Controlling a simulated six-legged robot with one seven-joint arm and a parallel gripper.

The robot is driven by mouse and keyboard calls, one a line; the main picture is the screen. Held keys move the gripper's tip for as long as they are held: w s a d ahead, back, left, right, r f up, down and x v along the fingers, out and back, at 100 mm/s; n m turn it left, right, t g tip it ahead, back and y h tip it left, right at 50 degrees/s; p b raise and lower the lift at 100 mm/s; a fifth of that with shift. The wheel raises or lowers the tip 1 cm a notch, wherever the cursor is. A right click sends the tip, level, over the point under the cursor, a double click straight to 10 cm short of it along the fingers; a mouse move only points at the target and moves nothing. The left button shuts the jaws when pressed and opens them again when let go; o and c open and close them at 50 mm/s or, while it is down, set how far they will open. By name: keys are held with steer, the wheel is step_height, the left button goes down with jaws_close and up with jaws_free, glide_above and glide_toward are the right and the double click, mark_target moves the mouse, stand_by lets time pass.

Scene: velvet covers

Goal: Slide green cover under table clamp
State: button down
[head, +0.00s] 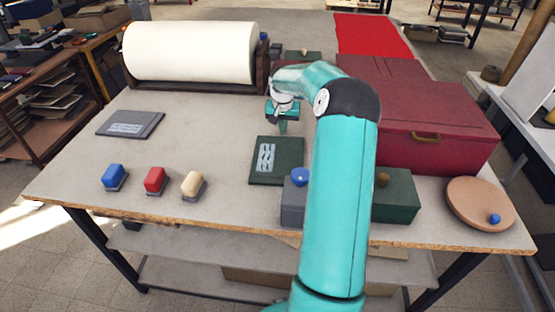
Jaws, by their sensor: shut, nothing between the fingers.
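The green cover (262,160) lies flat near the middle of the table, with a pale patterned panel on its face. My gripper (283,127) points down at the cover's far edge, shut and empty. I cannot tell whether the fingertips touch the cover. I cannot make out the table clamp for certain; small dark and green items (298,56) at the back edge, right of the roll, are partly hidden behind my arm.
A grey cover (130,124) lies at left. Blue (114,176), red (154,180) and cream (193,184) stamps stand in front. A white paper roll (190,52) fills the back left. Grey (293,208) and green (398,200) boxes, a large red box (440,140) and a round board (480,203) stand right.

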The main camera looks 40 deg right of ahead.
steer(key=shift+r, duration=0.2)
steer(key=shift+s, duration=0.1)
steer(key=shift+s+a, duration=0.2)
steer(key=shift+a, duration=0.2)
steer(key=shift+s+a, duration=0.1)
steer(key=shift+s, duration=0.05)
steer(key=shift+s+a, duration=0.2)
steer(key=shift+a, duration=0.1)
